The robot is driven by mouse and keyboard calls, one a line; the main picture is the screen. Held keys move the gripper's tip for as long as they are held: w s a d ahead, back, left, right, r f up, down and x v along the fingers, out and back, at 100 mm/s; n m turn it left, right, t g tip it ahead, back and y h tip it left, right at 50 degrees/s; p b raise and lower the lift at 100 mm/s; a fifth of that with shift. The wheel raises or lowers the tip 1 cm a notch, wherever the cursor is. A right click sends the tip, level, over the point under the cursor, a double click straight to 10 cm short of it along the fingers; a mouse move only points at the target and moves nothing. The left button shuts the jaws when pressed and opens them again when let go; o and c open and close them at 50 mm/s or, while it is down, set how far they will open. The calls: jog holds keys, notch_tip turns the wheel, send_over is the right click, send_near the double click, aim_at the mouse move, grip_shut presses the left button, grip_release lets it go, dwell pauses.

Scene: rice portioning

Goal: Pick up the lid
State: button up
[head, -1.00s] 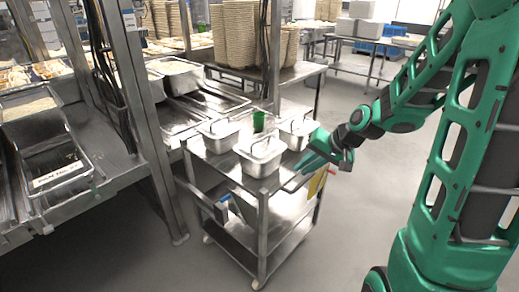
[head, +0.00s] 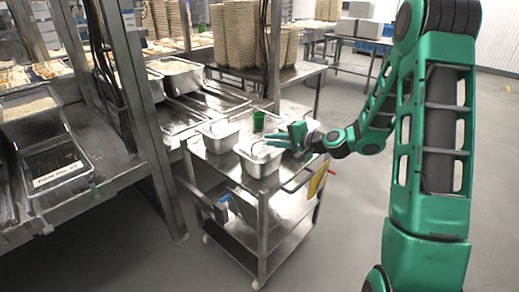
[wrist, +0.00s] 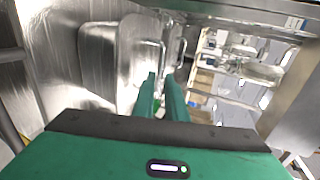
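My gripper (head: 274,140) is at the front steel container (head: 260,165) on the cart, over its right rear part. Its two green fingers are apart, with a narrow empty-looking gap between them in the wrist view (wrist: 160,82). The lid (head: 252,151) is shiny steel and lies on the front container; the gripper hides part of it. In the wrist view, a lidded container with a wire handle (wrist: 161,48) shows just beyond the fingertips. I cannot tell whether the fingers touch it.
A steel rack (head: 110,165) stands close on the left. Floor (head: 350,235) to the right is clear.

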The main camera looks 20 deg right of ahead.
aim_at(261, 139)
jog(key=x, duration=0.6)
jog(key=shift+w+a+f, duration=0.15)
jog(key=shift+a+f, duration=0.05)
grip_shut()
jog(key=shift+r, duration=0.15)
